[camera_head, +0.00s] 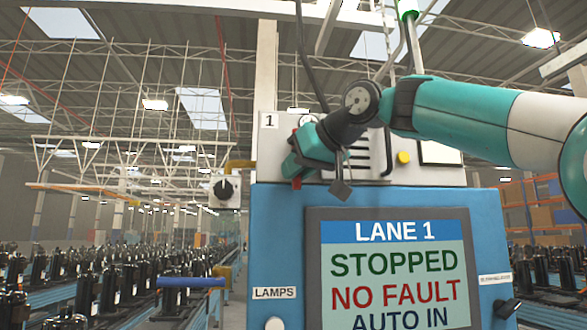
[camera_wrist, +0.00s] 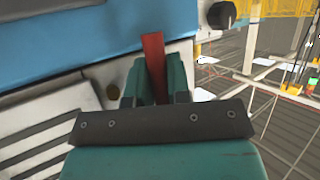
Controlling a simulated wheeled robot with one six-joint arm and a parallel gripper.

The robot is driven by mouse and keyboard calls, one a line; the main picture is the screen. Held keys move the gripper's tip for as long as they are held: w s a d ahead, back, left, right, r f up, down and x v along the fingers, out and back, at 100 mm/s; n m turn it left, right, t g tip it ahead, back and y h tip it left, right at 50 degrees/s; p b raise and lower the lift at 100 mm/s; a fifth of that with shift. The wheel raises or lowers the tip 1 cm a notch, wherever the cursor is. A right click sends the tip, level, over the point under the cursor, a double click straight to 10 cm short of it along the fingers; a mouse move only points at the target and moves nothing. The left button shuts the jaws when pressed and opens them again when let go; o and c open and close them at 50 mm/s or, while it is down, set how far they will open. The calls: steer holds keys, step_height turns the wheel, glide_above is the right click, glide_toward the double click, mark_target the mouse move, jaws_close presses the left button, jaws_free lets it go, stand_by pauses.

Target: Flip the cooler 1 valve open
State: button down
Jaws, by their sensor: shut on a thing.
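My gripper (camera_head: 296,172) is at the upper left front of the blue cabinet, by the plate marked 1. In the wrist view its two teal fingers (camera_wrist: 152,75) are shut on a flat red lever (camera_wrist: 153,48), which sticks out beyond the fingertips. A small red end of the lever (camera_head: 297,183) shows below the gripper in the head view. The lever's pivot and any valve body are hidden, so I cannot tell its position. No cooler 1 label is readable.
The blue cabinet (camera_head: 277,225) carries a LANE 1 screen (camera_head: 395,265) reading STOPPED, NO FAULT. A grey padlock-like piece (camera_head: 341,189) hangs beside my gripper. A black knob (camera_head: 223,188) stands to the left, also in the wrist view (camera_wrist: 222,14). A yellow button (camera_head: 403,157) is to the right.

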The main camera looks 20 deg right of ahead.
steer(key=c, duration=1.4)
jaws_free()
steer(key=shift+r, duration=0.25)
steer(key=shift+o, duration=0.2)
steer(key=shift+f, duration=0.1)
steer(key=p+v, duration=0.4)
steer(key=v, duration=1.3)
steer(key=shift+s+d, duration=0.2)
